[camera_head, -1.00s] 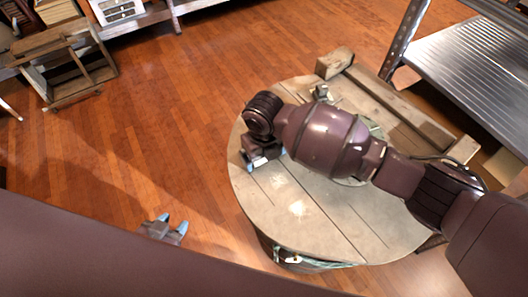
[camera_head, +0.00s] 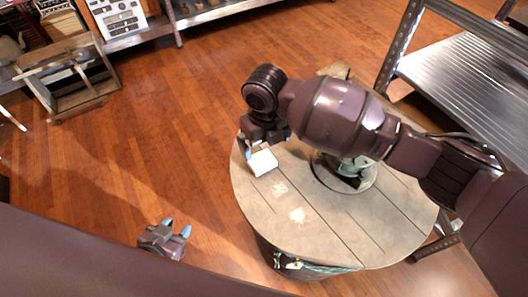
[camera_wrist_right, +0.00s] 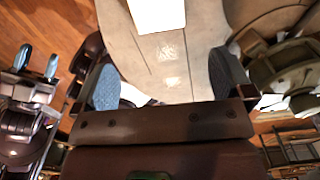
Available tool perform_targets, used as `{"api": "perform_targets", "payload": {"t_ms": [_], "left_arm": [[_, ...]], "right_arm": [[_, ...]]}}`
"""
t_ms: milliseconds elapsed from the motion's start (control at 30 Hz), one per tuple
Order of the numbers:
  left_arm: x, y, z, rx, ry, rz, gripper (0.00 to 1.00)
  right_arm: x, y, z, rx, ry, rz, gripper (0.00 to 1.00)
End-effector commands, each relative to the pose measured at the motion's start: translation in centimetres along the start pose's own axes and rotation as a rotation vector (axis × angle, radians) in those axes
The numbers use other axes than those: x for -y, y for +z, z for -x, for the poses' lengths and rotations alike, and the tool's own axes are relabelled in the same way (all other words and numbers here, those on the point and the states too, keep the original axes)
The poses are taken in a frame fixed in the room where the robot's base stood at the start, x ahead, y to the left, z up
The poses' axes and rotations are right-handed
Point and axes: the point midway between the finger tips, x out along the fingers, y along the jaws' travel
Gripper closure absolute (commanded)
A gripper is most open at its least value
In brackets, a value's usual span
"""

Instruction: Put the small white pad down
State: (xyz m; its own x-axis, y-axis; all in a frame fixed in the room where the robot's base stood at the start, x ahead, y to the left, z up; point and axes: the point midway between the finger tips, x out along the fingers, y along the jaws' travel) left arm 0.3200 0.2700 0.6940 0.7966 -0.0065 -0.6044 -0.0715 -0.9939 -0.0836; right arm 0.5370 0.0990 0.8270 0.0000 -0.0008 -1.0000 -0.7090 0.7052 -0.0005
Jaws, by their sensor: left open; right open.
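The small white pad (camera_head: 262,162) lies on the round wooden tabletop (camera_head: 330,225), near its far left edge. It also shows at the top of the right wrist view (camera_wrist_right: 157,14), beyond the fingertips. My right gripper (camera_head: 266,143) is open and empty just above and behind the pad, with a gap to it in the wrist view. My left gripper (camera_head: 176,229) is open and empty over the floor, left of the table; it also shows at the left of the wrist view (camera_wrist_right: 39,64).
A greenish-grey object on a round base (camera_head: 345,180) stands on the table under my right arm. A metal shelf (camera_head: 465,80) is at the right. A wooden frame (camera_head: 70,75) stands at the upper left. The tabletop's front is clear.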

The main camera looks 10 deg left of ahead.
Motion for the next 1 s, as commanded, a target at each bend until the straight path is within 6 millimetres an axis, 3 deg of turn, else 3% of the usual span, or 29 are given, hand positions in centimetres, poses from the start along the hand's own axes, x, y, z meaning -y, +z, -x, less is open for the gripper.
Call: {"api": "perform_targets", "payload": {"t_ms": [233, 1000], "left_arm": [[-0.1, 0.1, 0.2, 0.004, -0.002, 0.005, 0.57], [0.0, -0.9, -0.2, -0.016, 0.002, -0.002, 0.57]], "right_arm": [[0.0, 0.0, 2.0, -0.001, 0.000, 0.002, 0.01], [-0.1, 0.0, 2.1, -0.002, 0.001, 0.001, 0.01]]}}
